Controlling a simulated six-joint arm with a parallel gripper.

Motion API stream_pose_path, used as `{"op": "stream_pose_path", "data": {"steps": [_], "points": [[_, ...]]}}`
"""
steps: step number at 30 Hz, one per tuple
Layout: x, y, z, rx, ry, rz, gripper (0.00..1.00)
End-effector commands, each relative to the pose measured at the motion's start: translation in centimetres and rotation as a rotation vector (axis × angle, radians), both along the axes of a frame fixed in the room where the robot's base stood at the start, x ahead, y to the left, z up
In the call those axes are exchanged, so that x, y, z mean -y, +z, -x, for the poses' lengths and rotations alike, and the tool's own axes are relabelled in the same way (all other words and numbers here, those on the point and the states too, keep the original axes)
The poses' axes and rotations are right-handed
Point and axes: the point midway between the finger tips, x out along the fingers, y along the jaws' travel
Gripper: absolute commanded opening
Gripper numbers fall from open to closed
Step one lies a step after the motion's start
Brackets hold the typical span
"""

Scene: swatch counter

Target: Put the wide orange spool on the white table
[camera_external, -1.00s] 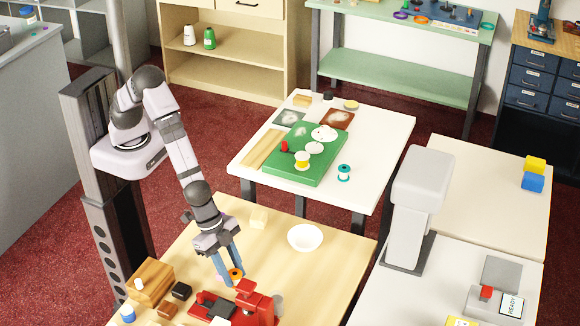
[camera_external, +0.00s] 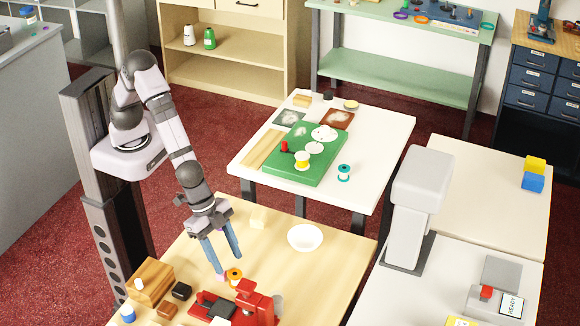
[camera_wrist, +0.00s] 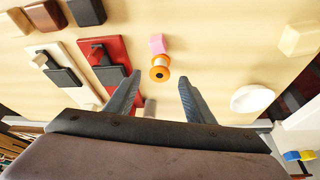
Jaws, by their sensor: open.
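The orange spool (camera_external: 234,275) rests on the wooden table, just behind the red device. In the wrist view the spool (camera_wrist: 160,70) has a dark centre and lies beyond the gap between my fingers. My gripper (camera_external: 229,264) is open and empty, with its fingers pointing down above and beside the spool; they do not hold it. In the wrist view my gripper (camera_wrist: 159,80) has its fingers spread wide. The white table (camera_external: 385,140) stands further back and has free surface on its right side.
A pink block (camera_wrist: 157,43) is close beside the spool. The red device (camera_external: 257,300) is in front of it. A green board (camera_external: 325,165) and a teal spool (camera_external: 344,172) are on the white table.

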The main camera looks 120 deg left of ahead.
Motion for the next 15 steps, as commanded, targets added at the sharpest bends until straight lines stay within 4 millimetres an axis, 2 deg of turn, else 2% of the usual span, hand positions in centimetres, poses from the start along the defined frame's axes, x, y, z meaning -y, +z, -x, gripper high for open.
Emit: {"op": "stream_pose_path", "data": {"steps": [3, 9, 15], "points": [[-0.2, 1.9, 0.7, 0.003, 0.000, 0.002, 0.49], [-0.4, 4.4, 1.8, 0.002, 0.000, 0.000, 0.49], [-0.6, 5.9, 2.4, -0.001, -0.001, -0.001, 0.49]]}}
